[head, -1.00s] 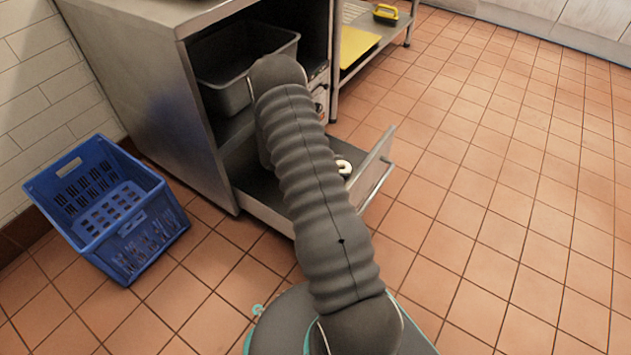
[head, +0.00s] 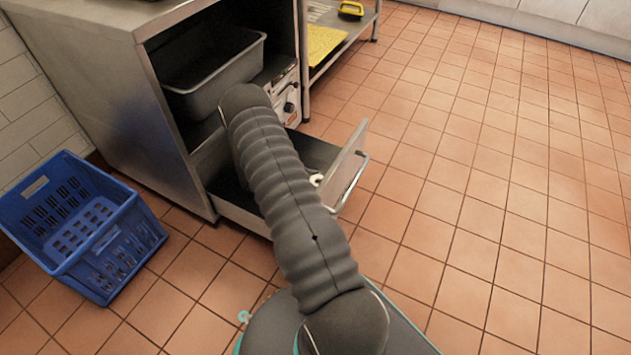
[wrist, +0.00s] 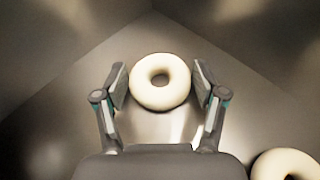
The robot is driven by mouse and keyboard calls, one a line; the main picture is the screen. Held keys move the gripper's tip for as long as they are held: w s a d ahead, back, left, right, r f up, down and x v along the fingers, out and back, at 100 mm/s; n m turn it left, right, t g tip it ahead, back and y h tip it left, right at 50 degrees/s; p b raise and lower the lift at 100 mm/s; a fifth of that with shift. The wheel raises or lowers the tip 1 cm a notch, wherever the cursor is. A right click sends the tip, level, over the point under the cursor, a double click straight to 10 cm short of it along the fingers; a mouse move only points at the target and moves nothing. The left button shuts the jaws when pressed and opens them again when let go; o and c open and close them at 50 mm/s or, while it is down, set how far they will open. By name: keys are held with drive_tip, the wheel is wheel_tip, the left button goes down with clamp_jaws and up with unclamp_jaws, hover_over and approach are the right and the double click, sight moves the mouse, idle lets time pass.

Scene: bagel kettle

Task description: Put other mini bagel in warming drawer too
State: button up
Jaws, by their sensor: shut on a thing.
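The warming drawer (head: 243,217) is pulled open at the bottom of the steel cabinet in the head view. A pale mini bagel (head: 316,180) shows inside it, near the drawer's front panel, partly hidden by my arm. In the wrist view, my gripper (wrist: 160,85) is shut on a pale ring-shaped mini bagel (wrist: 160,105), with one finger at each side. The held bagel is over a bare metal surface with walls meeting in a corner ahead. Another mini bagel (wrist: 284,166) lies at the lower right, cut by the frame edge. My gripper is hidden behind my arm in the head view.
A dark grey tub (head: 215,85) sits in the cabinet (head: 115,90) above the drawer. A blue crate (head: 85,228) stands on the floor at left. A shelf with a yellow board (head: 325,42) is behind. The tiled floor at right is clear.

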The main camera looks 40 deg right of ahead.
drive_tip(key=shift+f, duration=0.15)
drive_tip(key=o, duration=1.1)
drive_tip(key=shift+r, duration=0.25)
drive_tip(key=shift+w+a+r, duration=0.15)
drive_tip(key=shift+a, duration=0.2)
drive_tip(key=v, duration=0.6)
drive_tip(key=shift+w+a+r+p, duration=0.1)
drive_tip(key=shift+a+r+p, duration=0.05)
drive_tip(key=shift+a+p, duration=0.25)
drive_tip(key=shift+d, duration=0.1)
